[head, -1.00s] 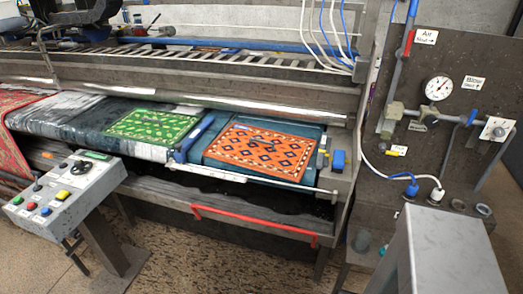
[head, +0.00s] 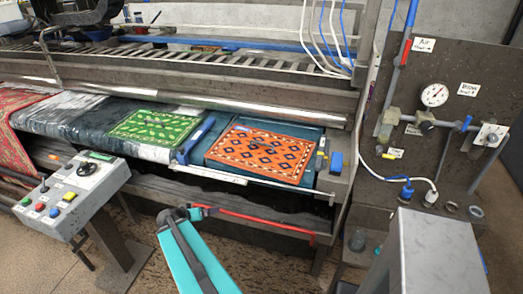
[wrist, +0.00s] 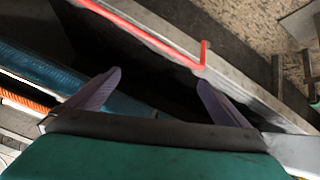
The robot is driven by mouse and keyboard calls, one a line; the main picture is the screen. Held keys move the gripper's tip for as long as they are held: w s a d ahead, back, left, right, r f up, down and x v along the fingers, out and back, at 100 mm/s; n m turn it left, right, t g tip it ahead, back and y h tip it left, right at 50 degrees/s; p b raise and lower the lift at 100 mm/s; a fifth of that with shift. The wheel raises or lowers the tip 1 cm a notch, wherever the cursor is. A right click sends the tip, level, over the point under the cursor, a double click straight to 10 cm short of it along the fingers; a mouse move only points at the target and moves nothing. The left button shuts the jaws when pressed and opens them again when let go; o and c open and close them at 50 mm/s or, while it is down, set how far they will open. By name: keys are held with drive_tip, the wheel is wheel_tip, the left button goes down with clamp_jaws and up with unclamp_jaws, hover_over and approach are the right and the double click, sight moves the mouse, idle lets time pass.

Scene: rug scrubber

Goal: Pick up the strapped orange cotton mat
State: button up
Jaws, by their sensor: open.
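The orange cotton mat (head: 262,152) with dark blue diamonds and a pale border lies flat on the dark teal bed of the machine, right of the middle in the head view. A small dark mark lies on its far part; I cannot make out a strap clearly. In the wrist view a strip of orange (wrist: 28,102) shows at the left edge. My gripper (wrist: 158,92) is open, its two fingers wide apart with nothing between them, over the dark gap by the machine's front. In the head view my teal arm rises from the bottom, in front of and below the mat.
A green patterned mat (head: 155,127) lies to the left, past a blue-handled bar (head: 195,140). A red rail (head: 262,224) runs along the machine's front, and also shows in the wrist view (wrist: 150,38). A control box (head: 75,192) stands front left, a valve panel (head: 460,70) at right.

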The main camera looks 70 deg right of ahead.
sight(256, 158)
drive_tip(key=s+d+r+m+h+p, duration=0.1)
drive_tip(key=s+d+r+m+h, duration=0.1)
drive_tip(key=s+d+r, duration=0.5)
drive_tip(key=s+d+r+m+g+h+p, duration=0.1)
drive_tip(key=s+d+r, duration=0.5)
drive_tip(key=d+r, duration=0.7)
drive_tip(key=r+m+h+p, duration=0.1)
drive_tip(key=m, duration=0.1)
drive_tip(key=shift+s+d+m+g, duration=0.15)
drive_tip(key=shift+s+m+g, duration=0.15)
drive_tip(key=shift+s+m, duration=0.1)
drive_tip(key=shift+d+f+b, duration=0.15)
drive_tip(key=shift+d+b, duration=0.05)
drive_tip(key=shift+b, duration=0.4)
drive_tip(key=b+x, duration=0.2)
drive_tip(key=b, duration=0.7)
drive_tip(key=shift+d+b, duration=0.2)
drive_tip(key=shift+b, duration=0.1)
drive_tip(key=p+x, duration=0.1)
drive_tip(key=x, duration=0.1)
drive_tip(key=shift+d, duration=0.35)
drive_tip(key=shift+p+x, duration=0.55)
drive_tip(key=shift+x, duration=0.55)
drive_tip(key=shift+d+f, duration=0.2)
drive_tip(key=shift+d, duration=0.15)
